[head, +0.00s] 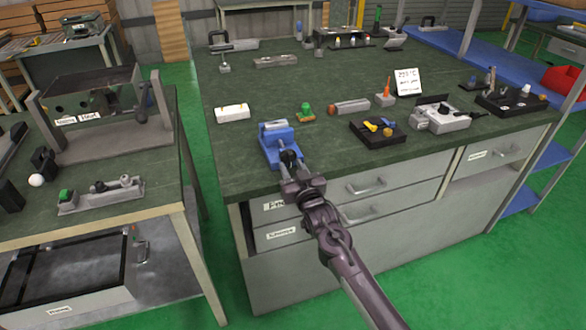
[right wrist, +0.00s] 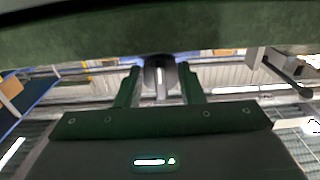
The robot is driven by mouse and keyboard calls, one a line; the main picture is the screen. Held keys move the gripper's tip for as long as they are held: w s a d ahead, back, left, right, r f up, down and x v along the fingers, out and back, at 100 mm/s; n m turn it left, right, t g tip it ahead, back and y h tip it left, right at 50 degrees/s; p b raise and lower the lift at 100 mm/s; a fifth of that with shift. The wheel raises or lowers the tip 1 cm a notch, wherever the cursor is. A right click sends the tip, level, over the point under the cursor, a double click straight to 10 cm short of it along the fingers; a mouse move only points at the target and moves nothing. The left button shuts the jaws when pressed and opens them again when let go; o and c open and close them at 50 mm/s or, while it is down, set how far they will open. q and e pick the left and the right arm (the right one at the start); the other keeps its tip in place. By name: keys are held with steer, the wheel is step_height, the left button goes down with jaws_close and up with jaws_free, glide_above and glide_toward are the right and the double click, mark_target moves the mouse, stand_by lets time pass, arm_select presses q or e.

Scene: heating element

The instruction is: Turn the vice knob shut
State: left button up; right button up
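The blue vice (head: 279,146) sits at the front edge of the green-topped workbench in the head view, with a pale block (head: 273,125) at its jaws. My right gripper (head: 289,160) is at the vice's front end, where the knob is, and largely hides the knob. In the right wrist view my two fingers (right wrist: 160,88) stand apart, with the grey, rounded vice knob (right wrist: 159,76) showing between their tips. Narrow gaps show on both sides of the knob, so the gripper looks open. My left gripper is in neither view.
A white box (head: 232,113) and a green-knobbed part (head: 306,112) stand near the vice. A black tray (head: 367,141) is to its right. A second workbench (head: 150,187) stands left across a gap.

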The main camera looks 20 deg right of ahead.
steer(key=s, duration=0.7)
steer(key=shift+s+d, duration=0.15)
steer(key=shift+s, duration=0.25)
steer(key=s+f+g, duration=0.3)
steer(key=s+f, duration=0.2)
steer(key=f, duration=0.7)
steer(key=s+f+n+g, duration=0.1)
steer(key=s+f+g, duration=0.2)
steer(key=s+f, duration=0.55)
steer(key=s+f+g, duration=0.3)
steer(key=f, duration=1.1)
steer(key=s+f+g, duration=0.2)
steer(key=s+f, duration=0.4)
steer(key=s, duration=0.5)
steer(key=s+d+f+g+p, duration=0.1)
steer(key=s+f+g, duration=0.2)
steer(key=s, duration=0.9)
steer(key=s+d+f+n+g, duration=0.1)
steer(key=s+f+g, duration=0.2)
steer(key=s+f, duration=0.5)
steer(key=s, duration=0.4)
steer(key=shift+d+f+h, duration=0.2)
steer(key=shift+f+h, duration=0.1)
steer(key=shift+f, duration=0.1)
